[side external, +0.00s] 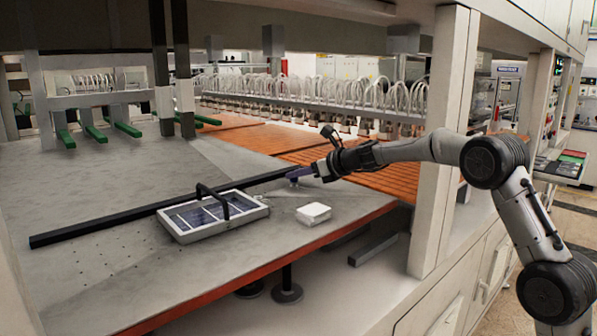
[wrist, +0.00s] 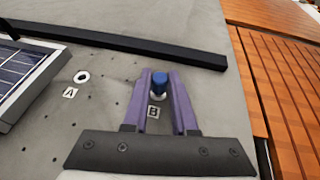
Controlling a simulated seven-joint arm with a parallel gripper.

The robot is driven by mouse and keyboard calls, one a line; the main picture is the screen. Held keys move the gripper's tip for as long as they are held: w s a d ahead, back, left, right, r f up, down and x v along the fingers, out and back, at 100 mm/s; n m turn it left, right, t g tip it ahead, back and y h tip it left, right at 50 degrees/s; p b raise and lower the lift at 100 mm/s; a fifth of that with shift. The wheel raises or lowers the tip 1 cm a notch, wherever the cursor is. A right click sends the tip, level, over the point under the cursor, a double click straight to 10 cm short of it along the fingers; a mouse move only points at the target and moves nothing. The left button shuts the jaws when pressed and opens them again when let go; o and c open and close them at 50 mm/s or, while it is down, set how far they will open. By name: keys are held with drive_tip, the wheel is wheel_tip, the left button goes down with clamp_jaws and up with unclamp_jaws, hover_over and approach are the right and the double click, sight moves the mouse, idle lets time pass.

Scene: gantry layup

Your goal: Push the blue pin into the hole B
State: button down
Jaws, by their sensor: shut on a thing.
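The blue pin (wrist: 161,77) is between the purple fingertips of my gripper (wrist: 160,80) in the wrist view. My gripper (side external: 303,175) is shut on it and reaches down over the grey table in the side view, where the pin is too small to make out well. A white ring lies directly under the pin, just above the label B (wrist: 154,112); the fingers and pin cover hole B, and how deep the pin sits cannot be told. Hole A, a white ring with a dark centre (wrist: 83,76), is to the left, above the label A (wrist: 70,93).
A long black bar (side external: 110,223) lies across the table (side external: 100,280) behind the work. A framed panel with a black handle (side external: 213,215) stands left, and a white block (side external: 313,213) sits near the front edge. Orange slats (wrist: 285,90) are on the right.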

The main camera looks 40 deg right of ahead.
drive_tip(key=shift+f, duration=0.6)
drive_tip(key=c, duration=0.6)
unclamp_jaws()
drive_tip(key=shift+c, duration=0.2)
drive_tip(key=v, duration=1.4)
drive_tip(key=shift+d, duration=0.1)
